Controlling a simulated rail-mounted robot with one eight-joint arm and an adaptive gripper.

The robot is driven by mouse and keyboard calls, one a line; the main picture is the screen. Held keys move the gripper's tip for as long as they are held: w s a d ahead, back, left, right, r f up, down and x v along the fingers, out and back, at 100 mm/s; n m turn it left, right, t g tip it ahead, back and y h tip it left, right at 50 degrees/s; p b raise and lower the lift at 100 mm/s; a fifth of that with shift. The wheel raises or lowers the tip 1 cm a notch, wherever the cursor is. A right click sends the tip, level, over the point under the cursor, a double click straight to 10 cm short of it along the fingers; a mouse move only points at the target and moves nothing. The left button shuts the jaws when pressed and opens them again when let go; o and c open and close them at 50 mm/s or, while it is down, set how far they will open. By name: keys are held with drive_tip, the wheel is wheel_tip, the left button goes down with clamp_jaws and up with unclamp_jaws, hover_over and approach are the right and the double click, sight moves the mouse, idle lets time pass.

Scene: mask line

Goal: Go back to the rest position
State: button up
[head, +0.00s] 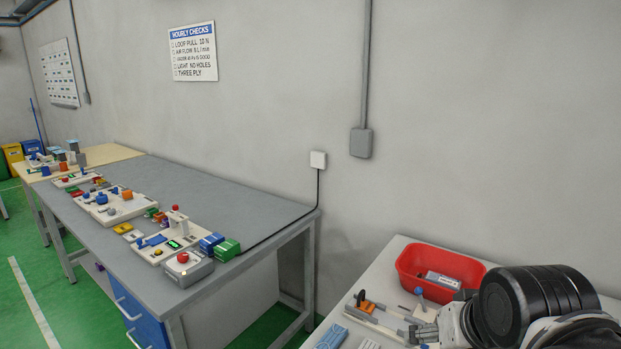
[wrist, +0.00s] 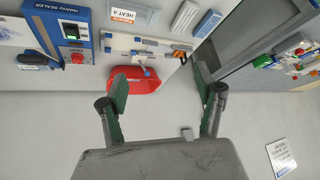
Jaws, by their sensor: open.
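My gripper (wrist: 161,88) shows in the wrist view with its two green-padded fingers spread wide and nothing between them. It is open and empty. Past the fingertips, the white work table shows with a red bin (wrist: 148,85) at its edge, partly behind the left finger. In the head view my dark arm covers the lower right corner, over the right part of the white table.
In the head view the red bin (head: 408,267) holds a grey labelled block (head: 442,280). A long grey bench (head: 240,190) with several small stations stands at left. In the wrist view a blue sealer machine (wrist: 73,32) stands at upper left. Grey wall and open air surround the gripper.

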drive_tip(key=shift+s+a+f+n, duration=0.25)
drive_tip(key=shift+s+f+n, duration=0.45)
drive_tip(key=shift+s+f, duration=0.45)
